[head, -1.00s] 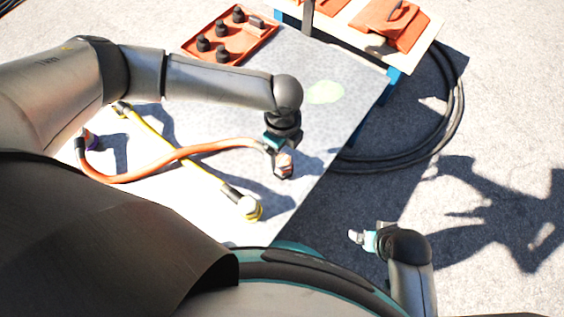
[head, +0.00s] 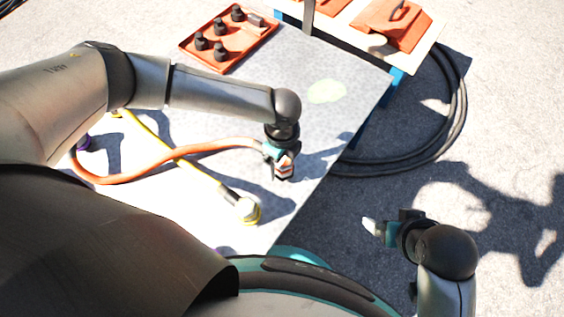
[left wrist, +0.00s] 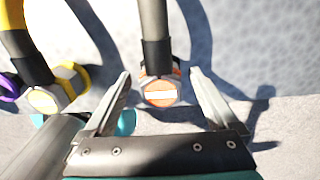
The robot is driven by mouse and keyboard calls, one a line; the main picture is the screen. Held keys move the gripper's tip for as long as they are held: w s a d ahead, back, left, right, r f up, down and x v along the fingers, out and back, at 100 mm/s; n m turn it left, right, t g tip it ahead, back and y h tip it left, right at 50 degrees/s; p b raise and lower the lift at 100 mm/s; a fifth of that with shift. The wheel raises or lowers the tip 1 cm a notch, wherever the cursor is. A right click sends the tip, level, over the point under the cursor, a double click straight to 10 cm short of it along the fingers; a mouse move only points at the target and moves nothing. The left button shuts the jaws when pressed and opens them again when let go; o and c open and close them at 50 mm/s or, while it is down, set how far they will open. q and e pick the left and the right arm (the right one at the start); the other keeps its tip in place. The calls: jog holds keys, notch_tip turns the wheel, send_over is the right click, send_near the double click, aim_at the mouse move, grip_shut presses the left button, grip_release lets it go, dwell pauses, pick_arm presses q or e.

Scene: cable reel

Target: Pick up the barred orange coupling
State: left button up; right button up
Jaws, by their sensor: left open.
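The orange coupling with a white bar on its end face shows in the left wrist view (left wrist: 160,92), at the end of a hose. It lies between the two spread fingers of my left gripper (left wrist: 160,103), with a gap on each side. In the head view my left gripper (head: 283,166) is over the right end of the orange hose (head: 130,178) and partly hides the coupling. My right gripper (head: 376,228) is off the table at the lower right; its finger opening is not clear.
A yellow cable (head: 195,170) crosses the orange hose and ends in a yellow-ringed coupling (head: 245,208). An orange tray with several dark knobs (head: 228,40) lies at the back. A black cable coil (head: 452,120) lies on the ground beyond the table's right edge.

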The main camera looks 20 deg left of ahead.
pick_arm(q)
grip_shut()
dwell(0.8)
